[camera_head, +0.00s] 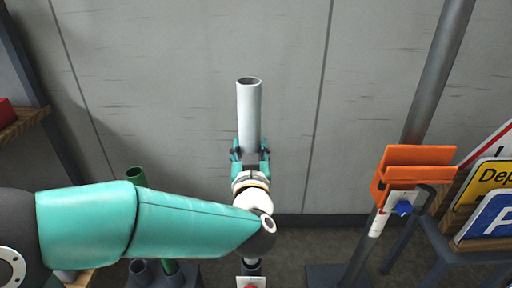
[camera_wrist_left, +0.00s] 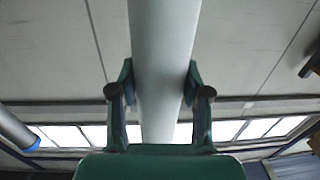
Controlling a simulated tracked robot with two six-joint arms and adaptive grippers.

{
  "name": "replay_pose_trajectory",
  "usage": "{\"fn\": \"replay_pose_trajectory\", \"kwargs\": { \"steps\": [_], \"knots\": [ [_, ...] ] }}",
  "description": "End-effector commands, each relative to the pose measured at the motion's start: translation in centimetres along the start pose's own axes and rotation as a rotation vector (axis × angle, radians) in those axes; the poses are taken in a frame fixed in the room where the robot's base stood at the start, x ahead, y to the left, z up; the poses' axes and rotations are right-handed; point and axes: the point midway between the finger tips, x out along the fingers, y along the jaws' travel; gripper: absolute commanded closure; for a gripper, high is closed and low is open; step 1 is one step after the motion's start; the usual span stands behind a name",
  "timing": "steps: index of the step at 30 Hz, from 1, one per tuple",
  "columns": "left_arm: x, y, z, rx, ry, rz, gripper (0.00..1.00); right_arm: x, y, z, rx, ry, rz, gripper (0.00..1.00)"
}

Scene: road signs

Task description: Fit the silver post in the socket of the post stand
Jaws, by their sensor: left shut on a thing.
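The silver post (camera_head: 249,105) is a pale hollow tube, held upright with its open top end in view. It also fills the middle of the left wrist view (camera_wrist_left: 163,60). My left gripper (camera_head: 250,155) is shut on it, with one finger on each side of the post in the left wrist view (camera_wrist_left: 160,95). The post's lower part is hidden behind my gripper and arm. Below my wrist a dark piece (camera_head: 252,267) shows at the bottom edge; I cannot tell whether it belongs to the post stand. My right gripper is not in view.
A dark rack (camera_head: 190,276) with a dark open tube (camera_head: 140,269) and a green post (camera_head: 136,177) stands at lower left. At right a tall grey pole (camera_head: 440,75) carries an orange bracket (camera_head: 415,168). Road signs (camera_head: 488,190) stand beyond it. A panelled wall (camera_head: 180,90) closes the back.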

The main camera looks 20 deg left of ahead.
Motion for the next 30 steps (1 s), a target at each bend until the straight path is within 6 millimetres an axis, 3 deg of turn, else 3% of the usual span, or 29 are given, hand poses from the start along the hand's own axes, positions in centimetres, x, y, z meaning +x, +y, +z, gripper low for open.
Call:
{"fn": "replay_pose_trajectory", "kwargs": {
  "steps": [12,30],
  "knots": [
    [0.0,0.0,4.6,0.003,-0.012,0.001,1.0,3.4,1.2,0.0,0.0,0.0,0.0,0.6],
    [0.0,-0.1,9.7,0.003,-0.013,-0.002,1.0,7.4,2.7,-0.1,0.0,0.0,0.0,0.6]
  ]
}}
